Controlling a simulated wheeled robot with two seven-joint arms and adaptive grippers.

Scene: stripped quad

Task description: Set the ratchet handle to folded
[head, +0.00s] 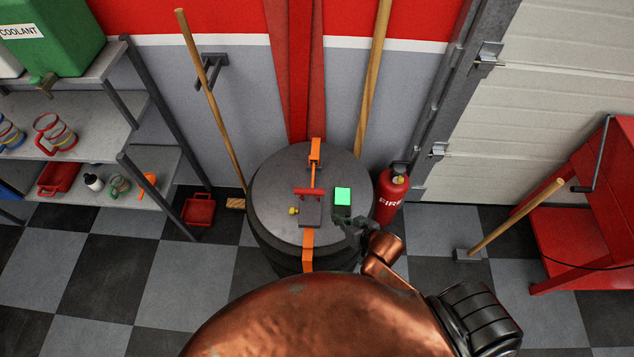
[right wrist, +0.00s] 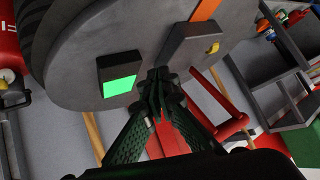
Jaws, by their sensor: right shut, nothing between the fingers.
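The ratchet (head: 310,212) is a dark grey block with a yellow knob, fixed on an orange strap (head: 308,256) across the lid of a dark drum. Its red handle (head: 308,190) shows as a crossbar at the block's far side. In the right wrist view the red handle (right wrist: 235,127) seems to stand out from the lid, beside and beyond my fingers. My right gripper (head: 338,217) is shut and empty, over the lid's right part, right of the ratchet and apart from the handle. In the right wrist view the gripper (right wrist: 158,78) partly hides the ratchet's surroundings. My left gripper is not in view.
A box with a lit green top (head: 342,196) sits on the drum lid (head: 275,185), close to my right gripper. A red fire extinguisher (head: 391,196) stands right of the drum. Wooden poles lean behind it. Shelves (head: 80,120) are at left, a red machine (head: 580,220) at right.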

